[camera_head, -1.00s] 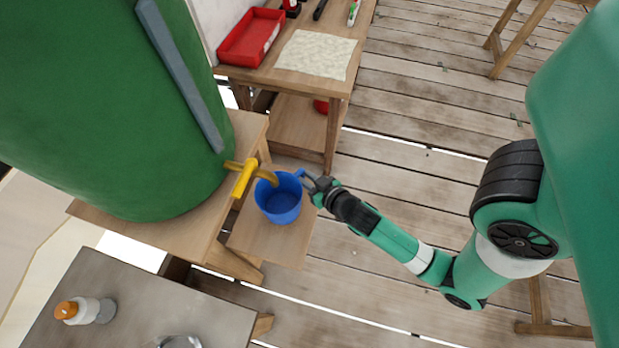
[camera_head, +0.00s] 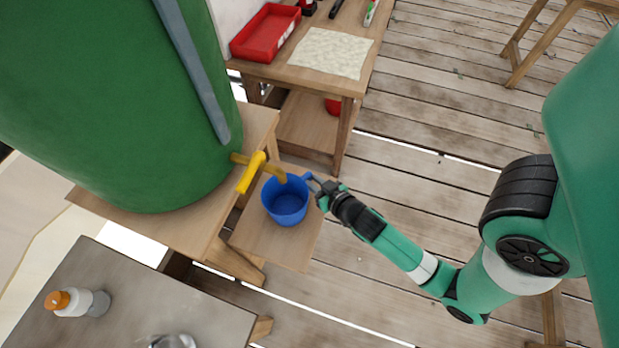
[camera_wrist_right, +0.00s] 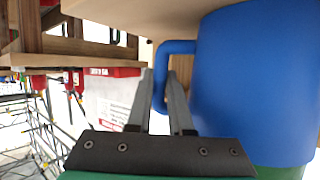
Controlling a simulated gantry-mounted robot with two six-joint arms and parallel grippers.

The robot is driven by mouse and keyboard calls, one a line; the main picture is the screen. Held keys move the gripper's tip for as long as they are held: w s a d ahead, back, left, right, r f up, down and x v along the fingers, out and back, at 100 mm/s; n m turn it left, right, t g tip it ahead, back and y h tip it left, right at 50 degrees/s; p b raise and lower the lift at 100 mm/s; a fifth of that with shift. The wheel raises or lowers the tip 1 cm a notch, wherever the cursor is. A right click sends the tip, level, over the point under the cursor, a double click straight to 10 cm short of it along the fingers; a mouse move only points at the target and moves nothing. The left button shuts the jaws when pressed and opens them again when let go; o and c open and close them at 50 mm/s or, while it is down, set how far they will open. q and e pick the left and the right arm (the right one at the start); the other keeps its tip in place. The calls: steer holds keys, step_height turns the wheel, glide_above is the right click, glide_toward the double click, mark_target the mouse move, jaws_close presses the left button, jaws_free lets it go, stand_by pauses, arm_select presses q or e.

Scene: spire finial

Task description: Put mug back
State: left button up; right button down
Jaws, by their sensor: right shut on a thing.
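A blue mug (camera_head: 286,203) is upright and looks empty at the small wooden stand below the yellow tap (camera_head: 254,171) of the green barrel. I cannot tell whether its base touches the stand. My right gripper (camera_head: 318,187) is shut on the mug's handle, on the mug's right side. In the right wrist view, the fingers (camera_wrist_right: 168,98) sit at the handle (camera_wrist_right: 161,70), and the mug body (camera_wrist_right: 258,80) fills the right side. My left gripper is out of view.
The green barrel (camera_head: 110,100) stands on a wooden bench (camera_head: 196,232). A wooden side table (camera_head: 256,72) holds a red tray (camera_head: 265,32) and a pale cloth (camera_head: 331,53). A grey table (camera_head: 140,300) at lower left holds a white bottle with an orange cap (camera_head: 82,302). The plank floor is open.

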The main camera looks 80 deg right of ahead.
steer(key=c, duration=0.8)
jaws_free()
steer(key=shift+r, duration=0.25)
steer(key=v, duration=1.2)
steer(key=shift+f, duration=0.15)
